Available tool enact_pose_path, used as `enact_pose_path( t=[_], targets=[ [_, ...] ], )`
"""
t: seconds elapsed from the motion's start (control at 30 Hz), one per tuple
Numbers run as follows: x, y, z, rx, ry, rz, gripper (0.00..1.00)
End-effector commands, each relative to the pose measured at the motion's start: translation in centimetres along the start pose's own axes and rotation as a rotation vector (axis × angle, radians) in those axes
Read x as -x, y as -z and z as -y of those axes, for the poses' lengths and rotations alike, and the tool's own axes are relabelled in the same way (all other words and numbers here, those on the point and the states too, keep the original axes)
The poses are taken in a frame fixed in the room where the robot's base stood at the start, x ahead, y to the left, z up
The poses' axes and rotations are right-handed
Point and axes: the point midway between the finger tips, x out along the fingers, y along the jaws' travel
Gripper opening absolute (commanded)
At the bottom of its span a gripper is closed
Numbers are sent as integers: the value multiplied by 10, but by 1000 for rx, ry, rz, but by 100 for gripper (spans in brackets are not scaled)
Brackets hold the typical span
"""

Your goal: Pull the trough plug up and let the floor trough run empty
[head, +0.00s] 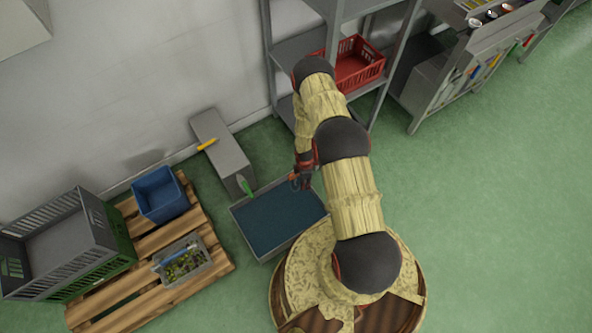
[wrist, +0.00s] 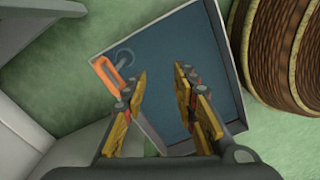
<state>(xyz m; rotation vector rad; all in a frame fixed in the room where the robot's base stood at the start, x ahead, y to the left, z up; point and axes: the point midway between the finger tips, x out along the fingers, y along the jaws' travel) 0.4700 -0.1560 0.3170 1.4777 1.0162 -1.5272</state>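The floor trough (head: 296,240) is a shallow grey rectangular basin with dark blue water in it, set on the green floor. In the wrist view its rim (wrist: 230,66) frames the water. The plug's orange handle (wrist: 104,74) is at the trough's upper left edge there, with a faint grey ring beside it in the water. In the head view a small orange bit of the plug (head: 293,178) shows beside my gripper (head: 304,182). My gripper also shows in the wrist view (wrist: 161,76), its fingers spread and empty over the water, right of the orange handle and apart from it.
A grey block (head: 222,148) with a yellow strip lies behind the trough; a green-handled item (head: 245,186) is at its near end. A pallet (head: 140,290) with crates stands left. A shelf (head: 285,50) with a red crate (head: 358,65) stands behind. Floor at right is clear.

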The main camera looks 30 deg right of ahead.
Motion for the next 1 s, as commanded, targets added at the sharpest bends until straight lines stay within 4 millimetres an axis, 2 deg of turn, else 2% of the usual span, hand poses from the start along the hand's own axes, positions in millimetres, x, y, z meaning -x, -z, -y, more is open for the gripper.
enact_pose_path(
  t=[0.03, 0.1, 0.2, 0.33, 0.47, 0.8, 1.0],
  targets=[
    [4, 6, -25, 68, -57, -16, 29],
    [7, 12, -48, 165, -120, -33, 29],
    [10, 21, -66, 290, -183, -47, 29],
    [12, 26, -75, 395, -226, -51, 29],
    [7, 27, -77, 435, -229, -47, 29],
    [-41, 31, -86, 435, -227, -47, 29],
    [-60, 33, -90, 433, -227, -46, 29]
  ],
)
